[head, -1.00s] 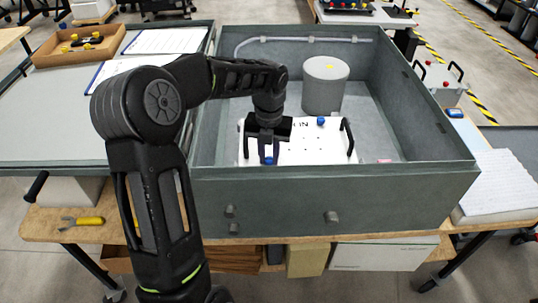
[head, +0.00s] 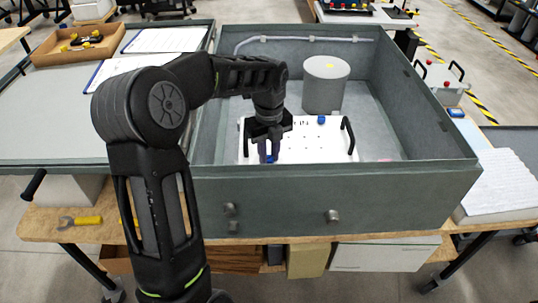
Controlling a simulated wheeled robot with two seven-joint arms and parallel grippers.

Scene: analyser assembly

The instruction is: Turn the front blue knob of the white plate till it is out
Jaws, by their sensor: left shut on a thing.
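The white plate (head: 310,143) lies inside the open grey housing, near its front wall, with a black handle at its right side (head: 348,135). The front blue knob (head: 270,158) shows at the plate's front left, just behind the housing's front wall. My left gripper (head: 268,154) points down over it and is shut on this knob; its fingers partly cover it. A second blue knob (head: 321,120) sits at the plate's back edge, free. The plate's left part is partly hidden by my left arm. My right gripper is not in view.
The grey housing's front wall (head: 330,190) rises close in front of the plate. A grey cylinder (head: 325,85) stands behind the plate in the housing. A wooden tray (head: 80,45) and papers lie on the lid at left. A yellow-handled tool (head: 84,220) lies on the bench.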

